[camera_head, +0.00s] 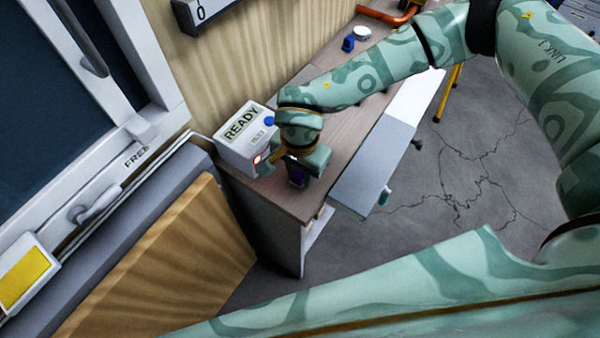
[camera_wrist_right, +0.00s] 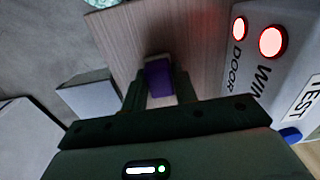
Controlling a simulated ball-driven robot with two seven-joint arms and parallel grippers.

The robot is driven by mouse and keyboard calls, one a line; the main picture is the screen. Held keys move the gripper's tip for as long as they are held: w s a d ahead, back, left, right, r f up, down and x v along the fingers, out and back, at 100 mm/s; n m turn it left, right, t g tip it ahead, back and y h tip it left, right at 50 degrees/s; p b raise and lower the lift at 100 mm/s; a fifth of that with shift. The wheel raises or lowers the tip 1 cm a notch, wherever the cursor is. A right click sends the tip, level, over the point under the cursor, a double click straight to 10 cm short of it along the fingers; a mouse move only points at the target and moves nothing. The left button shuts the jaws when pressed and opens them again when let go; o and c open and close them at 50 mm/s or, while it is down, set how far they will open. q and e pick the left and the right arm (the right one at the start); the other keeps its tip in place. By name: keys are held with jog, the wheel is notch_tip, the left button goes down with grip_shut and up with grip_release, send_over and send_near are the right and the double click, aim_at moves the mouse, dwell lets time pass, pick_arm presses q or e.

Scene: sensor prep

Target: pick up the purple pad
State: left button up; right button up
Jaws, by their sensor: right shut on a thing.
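The purple pad (camera_wrist_right: 158,78) sits between the two fingers of my right gripper (camera_wrist_right: 160,90) in the right wrist view, with the wooden table top behind it. In the head view a small purple patch of the pad (camera_head: 297,176) shows under my right gripper (camera_head: 298,178), near the front end of the table. The gripper is shut on the pad. I cannot tell whether the pad touches the table. My left gripper is not in view.
A white box (camera_head: 243,138) reading "READY" stands close left of the gripper; its lit red buttons (camera_wrist_right: 272,41) show in the wrist view. An open drawer (camera_head: 362,183) juts out right of the table (camera_head: 272,188). A small blue object (camera_head: 348,44) stands at the back.

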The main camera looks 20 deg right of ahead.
jog(key=shift+r, duration=0.1)
jog(key=shift+r, duration=0.25)
notch_tip(320, 180, up, 2)
jog(key=shift+w+r+p, duration=0.1)
jog(key=shift+p, duration=0.25)
jog(key=s+d+r+p, duration=0.2)
jog(key=s+d+r, duration=0.3)
jog(key=s+r, duration=0.5)
jog(key=s, duration=0.3)
jog(key=shift+d, duration=0.2)
